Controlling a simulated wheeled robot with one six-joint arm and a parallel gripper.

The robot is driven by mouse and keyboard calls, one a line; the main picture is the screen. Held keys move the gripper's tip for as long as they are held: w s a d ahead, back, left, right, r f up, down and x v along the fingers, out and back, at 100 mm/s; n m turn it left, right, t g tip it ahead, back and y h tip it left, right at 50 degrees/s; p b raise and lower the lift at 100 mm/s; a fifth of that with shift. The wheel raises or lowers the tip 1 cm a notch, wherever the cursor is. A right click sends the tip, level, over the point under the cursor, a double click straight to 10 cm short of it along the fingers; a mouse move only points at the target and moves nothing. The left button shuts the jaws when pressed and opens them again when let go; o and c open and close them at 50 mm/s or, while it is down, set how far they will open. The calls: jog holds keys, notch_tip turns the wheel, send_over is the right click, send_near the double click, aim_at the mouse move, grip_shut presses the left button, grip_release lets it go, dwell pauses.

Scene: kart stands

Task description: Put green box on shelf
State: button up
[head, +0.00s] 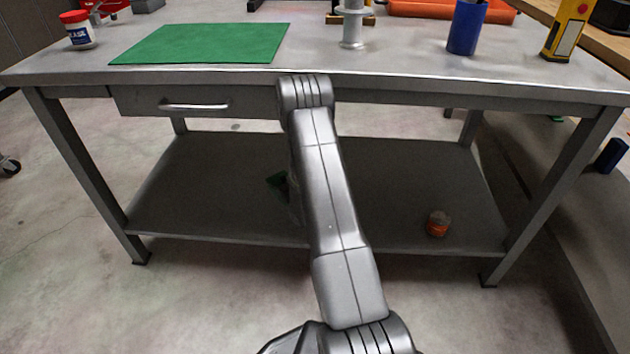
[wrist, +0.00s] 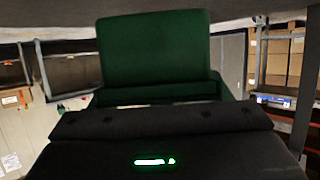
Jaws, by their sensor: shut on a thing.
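The green box (wrist: 155,50) fills the middle of the wrist view, just beyond my gripper (wrist: 160,100). My gripper is shut on it; the fingertips are not clearly seen. In the head view only a small dark green corner of the box (head: 277,180) shows left of my arm, over the lower shelf (head: 200,190) of the metal workbench. My arm hides the rest of the box and most of my gripper there. I cannot tell whether the box touches the shelf.
An orange-lidded jar (head: 437,224) stands on the lower shelf to the right. The bench top (head: 330,68) overhangs the shelf, with a drawer (head: 200,102) at left. The shelf's left part looks clear.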

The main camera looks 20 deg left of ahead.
jog(key=shift+s+a+f, duration=0.2)
jog(key=shift+a+f, duration=0.05)
jog(key=shift+a, duration=0.15)
notch_tip(320, 180, down, 10)
jog(key=b, duration=0.4)
jog(key=shift+r, duration=0.15)
jog(key=o, duration=1)
jog(key=shift+s, duration=0.1)
jog(key=p+v, duration=0.1)
jog(key=v, duration=1.1)
jog(key=shift+p, duration=0.4)
